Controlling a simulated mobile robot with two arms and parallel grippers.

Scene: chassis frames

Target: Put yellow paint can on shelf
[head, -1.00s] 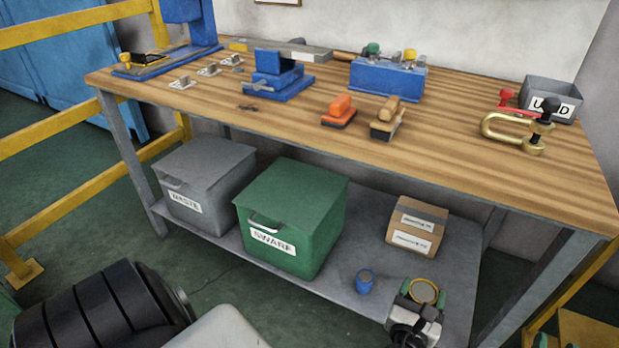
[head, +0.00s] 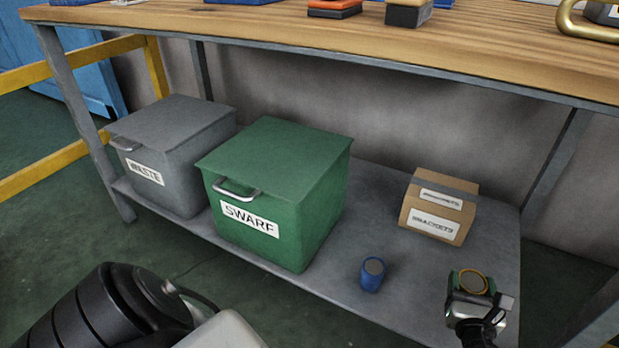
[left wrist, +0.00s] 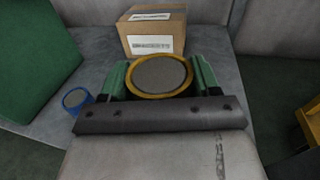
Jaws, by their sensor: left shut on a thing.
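The yellow paint can (head: 473,283) shows as a round grey lid with a yellow rim in the head view, at the lower right. In the left wrist view its lid (left wrist: 158,76) sits between the green fingers of my left gripper (left wrist: 162,82), which is shut on it. My left gripper (head: 472,284) hides most of the can's side in the head view. The can is over the right part of the grey lower shelf (head: 330,268), in front of the brackets box. I cannot tell whether its base touches the shelf. My right gripper is not in view.
A small blue can (head: 373,274) stands left of the gripper on the shelf. A cardboard brackets box (head: 438,207) stands behind. A green swarf bin (head: 275,195) and grey waste bin (head: 172,155) fill the left. The wooden bench top (head: 480,45) overhangs the shelf.

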